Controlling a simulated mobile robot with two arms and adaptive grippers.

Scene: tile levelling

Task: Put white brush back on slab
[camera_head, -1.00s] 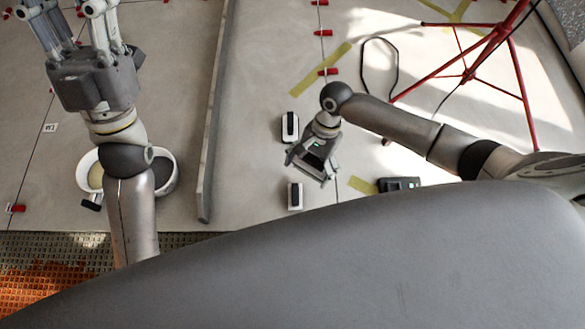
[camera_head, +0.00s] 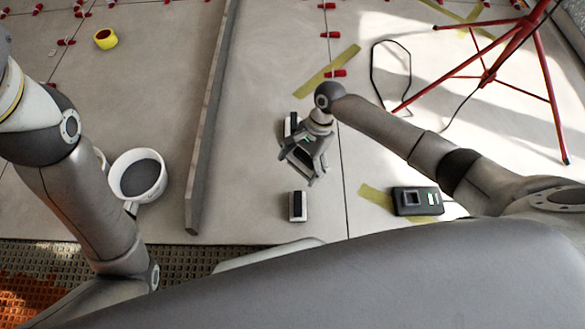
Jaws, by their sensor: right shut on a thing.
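My right gripper (camera_head: 303,168) hangs above the pale slabs in the middle, pointing down. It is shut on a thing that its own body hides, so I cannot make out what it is. A white block with a black top (camera_head: 291,124) lies just behind the gripper, partly covered by it. A similar white block with a black top (camera_head: 298,207) lies in front of it. I cannot tell whether either is the white brush. My left gripper is outside the picture; only its arm shows at the left.
A long grey bar (camera_head: 208,135) stands left of the gripper. A dark device (camera_head: 416,201) lies right. A red tripod (camera_head: 490,75) and cable loop (camera_head: 391,70) are back right.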

